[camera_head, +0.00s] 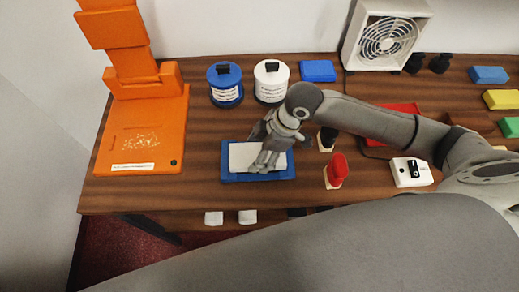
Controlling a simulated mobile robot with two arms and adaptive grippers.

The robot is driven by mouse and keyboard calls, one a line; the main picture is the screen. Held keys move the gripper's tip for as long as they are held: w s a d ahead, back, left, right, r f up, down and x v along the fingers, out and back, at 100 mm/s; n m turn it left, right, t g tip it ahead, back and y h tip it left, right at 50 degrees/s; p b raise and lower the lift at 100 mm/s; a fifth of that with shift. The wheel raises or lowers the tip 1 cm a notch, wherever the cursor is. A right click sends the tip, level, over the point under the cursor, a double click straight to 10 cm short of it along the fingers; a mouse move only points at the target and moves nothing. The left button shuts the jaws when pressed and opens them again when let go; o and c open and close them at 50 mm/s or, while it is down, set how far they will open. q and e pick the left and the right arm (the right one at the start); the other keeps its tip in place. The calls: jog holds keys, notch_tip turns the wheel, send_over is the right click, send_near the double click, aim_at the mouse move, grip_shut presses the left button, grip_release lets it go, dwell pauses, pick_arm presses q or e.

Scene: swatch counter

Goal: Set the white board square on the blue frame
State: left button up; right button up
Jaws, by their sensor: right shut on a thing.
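The blue frame (230,178) lies flat on the wooden counter near its front edge, left of centre. The white board (241,156) is over the frame, with blue showing around it, widest along the front. Its edges look roughly in line with the frame's. I cannot tell whether it rests flat or is held just above. My right gripper (262,165) reaches in from the right, points down and is shut on the white board. The gripper hides the board's right part. My left gripper is not in view.
An orange machine (140,130) stands at the left. Blue (225,85) and white (271,82) tubs stand behind the frame. A red-handled stamp (337,168) and a white device (411,172) are to the right. A fan (387,40) stands at the back.

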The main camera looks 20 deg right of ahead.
jog(key=shift+f, duration=0.15)
jog(key=o, duration=1.2)
jog(key=v, duration=1.2)
